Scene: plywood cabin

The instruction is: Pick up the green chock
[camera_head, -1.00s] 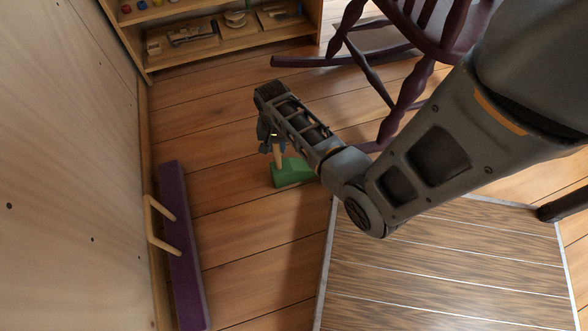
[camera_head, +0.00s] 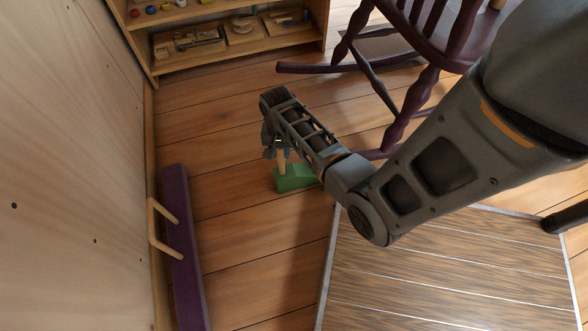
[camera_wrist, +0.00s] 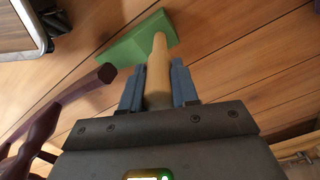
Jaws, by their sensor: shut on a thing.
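The green chock (camera_head: 294,178) is a green wedge with a light wooden peg handle. It is at the wooden floor in the middle of the head view, left of the rocking chair; I cannot tell whether it touches the boards. In the wrist view the green body (camera_wrist: 137,40) is beyond the fingertips, and its peg (camera_wrist: 158,70) runs back between the fingers. My gripper (camera_wrist: 158,88) is shut on the peg, one blue-grey finger on each side. In the head view my gripper (camera_head: 279,150) is above the chock and partly hides the peg.
A dark purple rocking chair (camera_head: 425,85) stands just right of my gripper. A wooden shelf (camera_head: 235,55) with small items is at the back. A purple bar with wooden pegs (camera_head: 182,245) lies along the plywood wall. A striped panel (camera_head: 450,270) is at lower right.

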